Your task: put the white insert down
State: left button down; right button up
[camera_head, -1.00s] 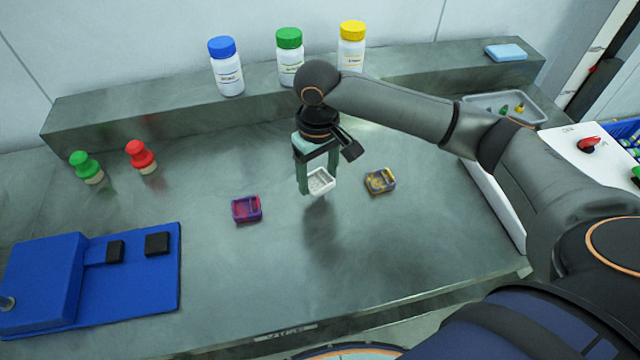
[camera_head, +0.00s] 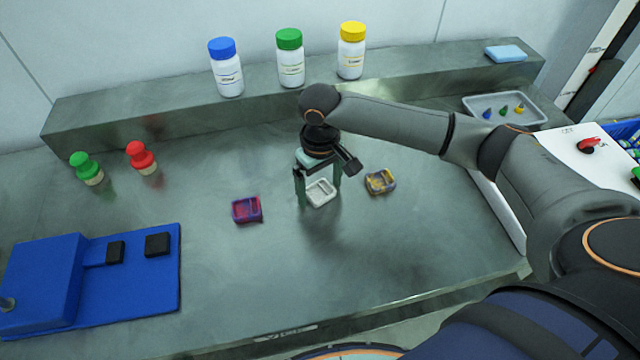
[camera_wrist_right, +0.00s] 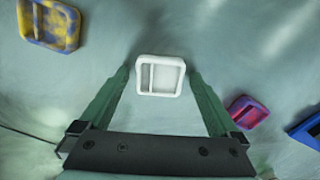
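The white insert (camera_head: 320,193) is a small, shallow tray with a divider. It appears to rest flat on the grey worktop between the purple-red insert and the yellow-grey insert. My right gripper (camera_head: 319,202) points down over it with one finger on each side. In the right wrist view the white insert (camera_wrist_right: 160,76) lies between the fingertips, with a narrow gap to each finger, so the gripper is open around it. My left gripper is not in view.
The purple-red insert (camera_head: 247,209) lies to the left and the yellow-grey insert (camera_head: 380,182) to the right, both close by. A blue fixture (camera_head: 130,290) stands at the left front. Capped bottles (camera_head: 291,62) stand on the back ledge. The worktop's front middle is clear.

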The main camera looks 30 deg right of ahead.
aim_at(320, 194)
notch_tip(320, 194, up, 12)
jog(key=shift+r+p, duration=0.2)
jog(key=shift+p, duration=0.1)
dwell(0.4)
dwell(0.4)
